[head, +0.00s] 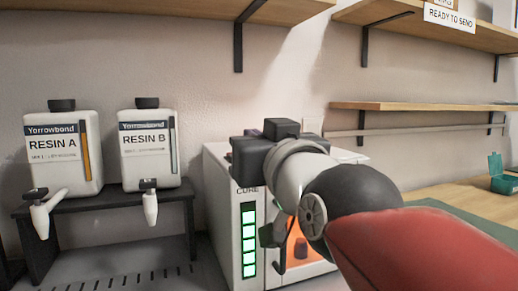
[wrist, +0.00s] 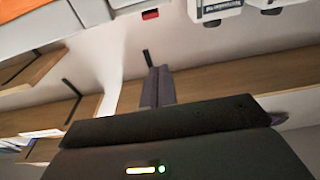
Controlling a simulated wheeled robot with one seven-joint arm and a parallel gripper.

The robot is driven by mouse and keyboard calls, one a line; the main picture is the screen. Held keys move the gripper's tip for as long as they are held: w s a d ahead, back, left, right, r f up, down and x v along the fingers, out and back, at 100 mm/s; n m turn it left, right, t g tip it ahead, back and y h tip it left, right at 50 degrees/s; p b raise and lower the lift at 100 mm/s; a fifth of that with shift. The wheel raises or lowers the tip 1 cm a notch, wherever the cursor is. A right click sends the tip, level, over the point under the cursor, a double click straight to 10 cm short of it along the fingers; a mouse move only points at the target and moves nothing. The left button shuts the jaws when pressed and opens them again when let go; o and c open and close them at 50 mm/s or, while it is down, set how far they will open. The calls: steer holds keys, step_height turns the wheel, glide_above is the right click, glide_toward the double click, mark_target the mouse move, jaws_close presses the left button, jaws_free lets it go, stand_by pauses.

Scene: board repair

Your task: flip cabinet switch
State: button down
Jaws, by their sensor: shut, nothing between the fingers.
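The white cabinet (head: 219,190) stands on the bench in the head view, marked CURE, with a column of lit green bars and an orange-lit window (head: 299,240). My arm hides much of its front and top. My gripper's fingers (wrist: 158,74) are together and empty in the wrist view. In the head view, its dark body is above the cabinet's top and the fingers are mostly hidden. In the wrist view, the cabinet's white edge (wrist: 90,10) is at the top left. A small red and black part (wrist: 150,14) is near it, possibly the switch; its position cannot be told.
Resin A (head: 64,160) and Resin B (head: 148,158) bottles stand on a black rack (head: 100,205) left of the cabinet. Wooden shelves (head: 420,106) line the wall. A green box (head: 503,183) is on the wooden surface at right.

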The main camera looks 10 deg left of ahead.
steer(key=p+x, duration=0.3)
steer(key=x, duration=0.7)
steer(key=shift+d, duration=0.15)
steer(key=f, duration=0.3)
steer(key=shift+s+d+f+b, duration=0.1)
steer(key=shift+s+f+b, duration=0.1)
steer(key=shift+s+b, duration=0.1)
steer(key=shift+f, duration=0.4)
steer(key=shift+d, duration=0.1)
